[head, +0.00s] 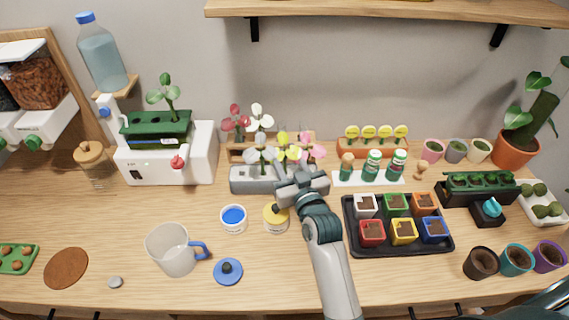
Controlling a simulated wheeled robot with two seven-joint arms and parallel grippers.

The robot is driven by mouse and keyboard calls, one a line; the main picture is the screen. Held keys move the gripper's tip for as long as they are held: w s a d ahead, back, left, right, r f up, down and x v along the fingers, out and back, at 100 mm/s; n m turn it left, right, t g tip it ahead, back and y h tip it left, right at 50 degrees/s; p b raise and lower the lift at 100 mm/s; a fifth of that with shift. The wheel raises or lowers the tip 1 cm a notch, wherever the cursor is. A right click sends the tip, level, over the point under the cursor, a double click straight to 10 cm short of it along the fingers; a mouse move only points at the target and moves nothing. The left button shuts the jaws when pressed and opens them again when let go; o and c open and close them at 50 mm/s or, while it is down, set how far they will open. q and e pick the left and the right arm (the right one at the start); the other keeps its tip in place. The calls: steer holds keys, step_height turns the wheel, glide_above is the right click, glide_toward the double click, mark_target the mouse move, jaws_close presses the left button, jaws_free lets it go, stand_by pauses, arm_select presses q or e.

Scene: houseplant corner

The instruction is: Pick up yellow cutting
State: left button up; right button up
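The yellow cutting (288,148) stands upright at the grey rack (250,180) in the middle of the table, its yellow leaves showing just above my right gripper. My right gripper (296,174) is in front of the rack, right at the lower part of the yellow cutting. Its own body hides the cutting's stem and most of its fingers, so I cannot tell if it is closed on the stem. My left gripper is not in view.
White (260,116), grey (262,152), pink (311,147) and red (235,118) cuttings stand close around.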

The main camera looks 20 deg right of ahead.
steer(key=w+p, duration=0.1)
steer(key=w, duration=0.2)
steer(key=shift+w+f+p, duration=0.1)
steer(key=shift+w+p, duration=0.2)
steer(key=shift+w, duration=0.4)
jaws_close()
